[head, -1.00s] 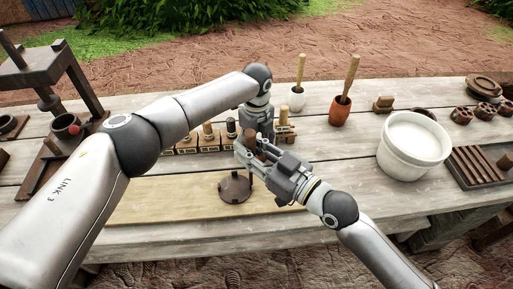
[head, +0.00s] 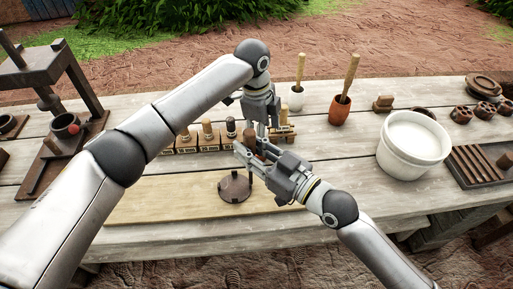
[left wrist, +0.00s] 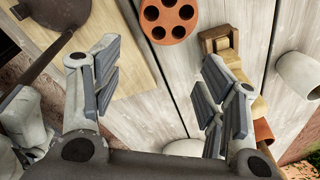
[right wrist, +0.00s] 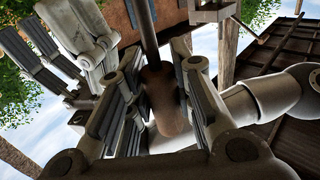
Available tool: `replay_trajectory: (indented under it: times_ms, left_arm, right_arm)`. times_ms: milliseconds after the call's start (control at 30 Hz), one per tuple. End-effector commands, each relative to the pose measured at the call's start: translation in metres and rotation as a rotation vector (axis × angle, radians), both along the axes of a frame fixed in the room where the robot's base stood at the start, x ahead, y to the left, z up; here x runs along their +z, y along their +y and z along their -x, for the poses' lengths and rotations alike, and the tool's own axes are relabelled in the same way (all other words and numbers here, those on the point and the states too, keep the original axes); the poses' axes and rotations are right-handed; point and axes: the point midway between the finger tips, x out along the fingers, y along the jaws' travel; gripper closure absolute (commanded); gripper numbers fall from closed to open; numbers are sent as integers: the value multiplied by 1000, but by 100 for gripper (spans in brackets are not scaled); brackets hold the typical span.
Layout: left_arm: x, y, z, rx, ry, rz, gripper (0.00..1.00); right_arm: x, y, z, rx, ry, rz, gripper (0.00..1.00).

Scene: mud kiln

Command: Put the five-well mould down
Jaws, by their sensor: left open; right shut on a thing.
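The five-well mould (left wrist: 169,20), an orange disc with round holes, shows in the left wrist view. It appears to lie flat on the grey planks near the pale board, beyond my left fingertips and apart from them. I cannot make it out in the head view, where my arms cover that area. My left gripper (head: 268,124) is open and empty; its spread fingers show in the left wrist view (left wrist: 160,70). My right gripper (head: 249,153) is shut on the brown handle (right wrist: 165,100) of a tool with a dark round plate (head: 234,186).
Several block stamps (head: 208,138) stand in a row left of my left gripper. A wooden piece (left wrist: 220,45) lies close to the mould. A white bucket (head: 413,142) and an orange mortar (head: 340,110) stand to the right. The pale board (head: 160,202) is mostly clear.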

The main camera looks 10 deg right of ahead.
Motion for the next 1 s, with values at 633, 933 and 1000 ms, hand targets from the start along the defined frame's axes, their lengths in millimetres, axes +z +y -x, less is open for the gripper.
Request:
replay_trajectory:
  times_ms: [633, 933, 1000]
  left_arm:
    - [-16, 41, -4, 1053, 72, 295, 33]
    - [-37, 38, -9, 1111, 78, 306, 33]
    - [-44, 36, -10, 1111, 79, 307, 33]
  right_arm:
    - [0, 0, 0, 0, -1, 1, 100]
    - [0, 0, 0, 0, -1, 1, 100]
    - [0, 0, 0, 0, -1, 1, 100]
